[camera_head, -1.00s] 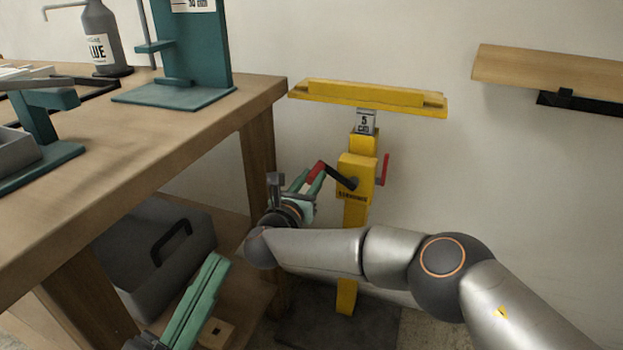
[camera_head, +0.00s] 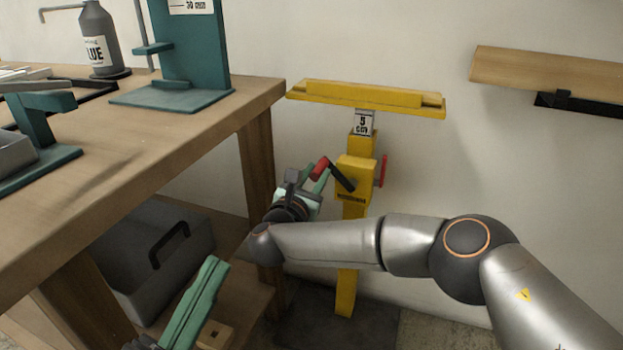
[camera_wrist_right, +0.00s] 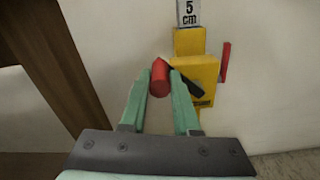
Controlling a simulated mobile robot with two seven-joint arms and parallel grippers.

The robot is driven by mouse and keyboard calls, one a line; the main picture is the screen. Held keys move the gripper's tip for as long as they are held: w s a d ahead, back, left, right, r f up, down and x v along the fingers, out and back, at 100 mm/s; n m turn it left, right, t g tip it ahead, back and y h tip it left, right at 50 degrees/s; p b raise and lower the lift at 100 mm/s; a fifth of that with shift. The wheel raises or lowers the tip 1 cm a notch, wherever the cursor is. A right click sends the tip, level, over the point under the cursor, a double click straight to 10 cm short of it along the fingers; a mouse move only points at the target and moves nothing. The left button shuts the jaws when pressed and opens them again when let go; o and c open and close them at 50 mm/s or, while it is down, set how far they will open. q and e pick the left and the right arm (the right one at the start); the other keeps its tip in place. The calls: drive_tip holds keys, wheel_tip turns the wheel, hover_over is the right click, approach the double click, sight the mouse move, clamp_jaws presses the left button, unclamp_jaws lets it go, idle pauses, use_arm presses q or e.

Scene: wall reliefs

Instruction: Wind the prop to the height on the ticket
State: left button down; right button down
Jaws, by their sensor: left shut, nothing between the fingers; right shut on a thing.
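The yellow prop (camera_head: 348,285) stands upright by the wall, with a wide flat head (camera_head: 365,97) on top. A white tag reading "5 cm" (camera_head: 363,122) is on its post below the head. The prop's yellow box (camera_head: 354,172) carries a black crank (camera_head: 341,177) with a red handle (camera_head: 320,168). My right gripper (camera_wrist_right: 160,78) is shut on that handle, one finger on each side. A red lever (camera_head: 383,170) is on the box's right side. My left gripper (camera_head: 218,264) is shut and empty at the lower left, apart from the prop.
A wooden workbench (camera_head: 150,140) with a teal stand (camera_head: 190,55) and a glue bottle (camera_head: 97,45) is left of the prop. A grey toolbox (camera_head: 140,250) sits on its lower shelf. A wooden board (camera_head: 545,72) on a black bracket is on the wall at right.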

drive_tip(key=shift+s+d+r+m, duration=0.15)
drive_tip(key=shift+d+r+m, duration=0.4)
drive_tip(key=shift+m, duration=0.15)
drive_tip(key=shift+s+d+r, duration=0.15)
drive_tip(key=shift+d, duration=0.25)
drive_tip(key=shift+s+d+r, duration=0.1)
drive_tip(key=shift+d+r, duration=0.05)
drive_tip(key=shift+d, duration=0.2)
drive_tip(key=shift+f, duration=0.1)
drive_tip(key=c, duration=0.7)
unclamp_jaws()
drive_tip(key=shift+o, duration=0.2)
drive_tip(key=shift+s+a, duration=0.1)
drive_tip(key=p+v, duration=0.2)
drive_tip(key=v, duration=1)
drive_tip(key=shift+s, duration=0.2)
